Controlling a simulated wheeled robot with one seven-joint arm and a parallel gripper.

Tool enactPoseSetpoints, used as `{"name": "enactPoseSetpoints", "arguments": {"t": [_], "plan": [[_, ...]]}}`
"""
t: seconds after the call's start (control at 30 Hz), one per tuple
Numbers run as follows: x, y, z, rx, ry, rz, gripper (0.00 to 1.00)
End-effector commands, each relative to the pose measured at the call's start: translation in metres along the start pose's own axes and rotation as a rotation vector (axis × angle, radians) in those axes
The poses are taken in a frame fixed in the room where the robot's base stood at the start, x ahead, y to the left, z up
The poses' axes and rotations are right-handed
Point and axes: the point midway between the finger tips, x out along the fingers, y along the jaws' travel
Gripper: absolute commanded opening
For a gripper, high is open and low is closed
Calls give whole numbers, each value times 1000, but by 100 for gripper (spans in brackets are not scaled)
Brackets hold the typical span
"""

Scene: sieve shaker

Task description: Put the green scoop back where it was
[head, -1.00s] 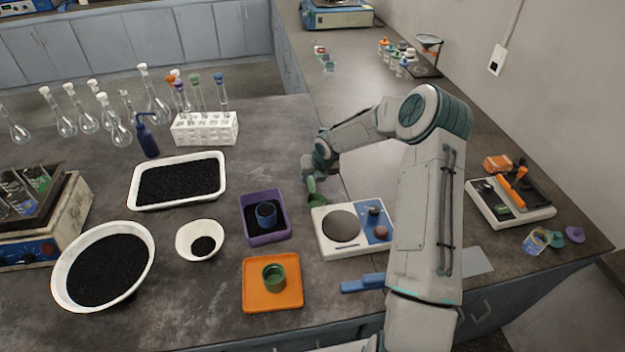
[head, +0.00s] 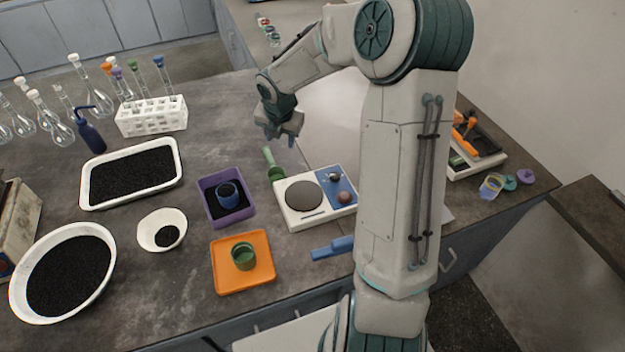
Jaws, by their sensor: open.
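The green scoop (head: 272,164) lies on the bench at the upper left corner of the white and blue balance (head: 315,222). Its handle points up and away and its cup end is beside the balance. My gripper (head: 281,138) is open and empty above and behind the scoop's handle, apart from it, with its fingers pointing down. A green cup (head: 243,256) stands on the orange tray (head: 265,287). A blue cup (head: 228,194) stands in the purple tray (head: 246,214) among dark grains.
A white bowl (head: 146,239), a large white basin (head: 20,303) and a white tray (head: 90,196) hold black grains. A white rack (head: 152,118) and several flasks stand behind. A blue-handled tool (head: 333,248) lies in front of the balance. Bare bench lies left of my gripper.

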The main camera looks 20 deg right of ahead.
Motion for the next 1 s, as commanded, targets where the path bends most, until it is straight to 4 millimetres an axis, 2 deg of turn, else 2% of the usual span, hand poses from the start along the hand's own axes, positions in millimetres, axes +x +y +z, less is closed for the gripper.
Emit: {"name": "enactPoseSetpoints", "arguments": {"t": [0.03,0.3,0.6,0.8,1.0], "plan": [[-18,-6,-8,105,-20,-29,44],[-96,-47,-53,787,-116,-96,44],[-169,-94,-118,1605,-152,-29,44],[-198,-122,-164,2118,-68,24,44],[-208,-136,-193,2422,31,28,44]]}}
